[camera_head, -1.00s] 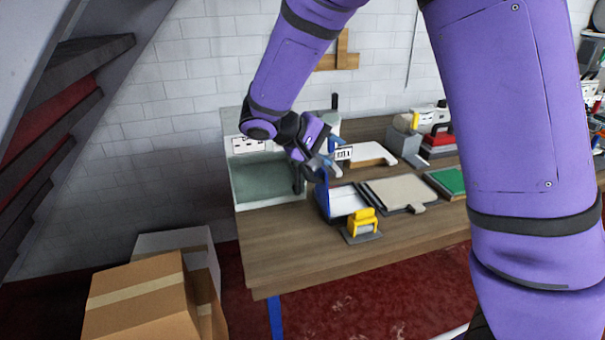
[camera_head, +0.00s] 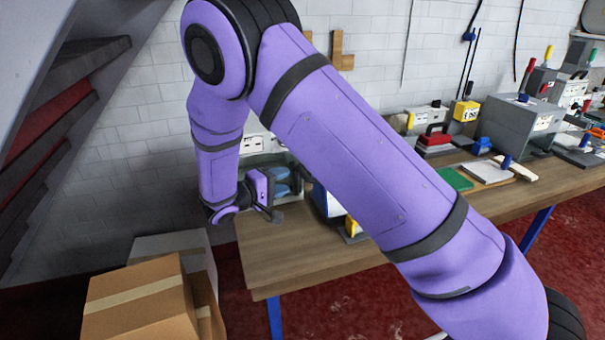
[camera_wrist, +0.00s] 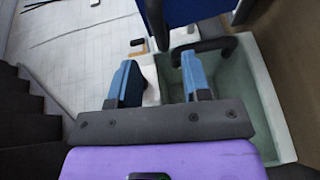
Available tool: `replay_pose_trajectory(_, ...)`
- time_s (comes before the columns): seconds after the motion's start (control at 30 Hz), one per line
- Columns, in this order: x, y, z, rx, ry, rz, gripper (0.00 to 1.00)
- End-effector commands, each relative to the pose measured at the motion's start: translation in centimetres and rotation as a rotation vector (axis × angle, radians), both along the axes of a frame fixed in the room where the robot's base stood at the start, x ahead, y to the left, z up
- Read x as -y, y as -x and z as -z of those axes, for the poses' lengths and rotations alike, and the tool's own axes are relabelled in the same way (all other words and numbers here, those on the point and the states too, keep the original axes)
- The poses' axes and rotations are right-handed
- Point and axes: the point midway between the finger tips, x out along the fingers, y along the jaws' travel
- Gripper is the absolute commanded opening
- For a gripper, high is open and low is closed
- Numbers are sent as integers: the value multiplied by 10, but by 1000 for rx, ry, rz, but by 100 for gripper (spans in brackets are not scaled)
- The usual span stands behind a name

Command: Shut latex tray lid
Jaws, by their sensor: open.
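A white-walled tray with a grey-green inside (camera_wrist: 288,135) lies in front of my gripper (camera_wrist: 159,62) in the wrist view. My gripper is open, its two blue fingers apart. A dark curved handle (camera_wrist: 215,43) shows just beyond the right fingertip; I cannot tell whether they touch. An upright blue panel (camera_wrist: 183,10), which looks like a raised lid, stands beyond the handle. In the head view my gripper (camera_head: 287,181) points right over the tray at the table's left end. My arm hides much of the tray and panel there.
The wooden table (camera_head: 290,262) has clear room at its front left. A yellow holder (camera_head: 352,226) stands beside the blue panel, partly behind my arm. A green board (camera_head: 455,179) lies farther right. Cardboard boxes (camera_head: 140,295) stand on the floor at left.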

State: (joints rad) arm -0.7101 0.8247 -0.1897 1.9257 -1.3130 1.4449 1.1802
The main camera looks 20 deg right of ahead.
Motion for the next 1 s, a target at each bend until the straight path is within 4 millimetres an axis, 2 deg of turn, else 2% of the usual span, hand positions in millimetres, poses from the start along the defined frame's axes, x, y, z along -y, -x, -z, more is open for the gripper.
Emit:
replay_pose_trajectory(0.2,38,-15,3,0,0,4,44)
replay_pose_trajectory(0.4,62,-25,5,-1,-1,2,44)
replay_pose_trajectory(0.6,71,-29,6,0,-1,1,44)
replay_pose_trajectory(0.87,72,-30,6,0,-1,1,44)
replay_pose_trajectory(1.0,72,-30,6,0,-1,1,14)
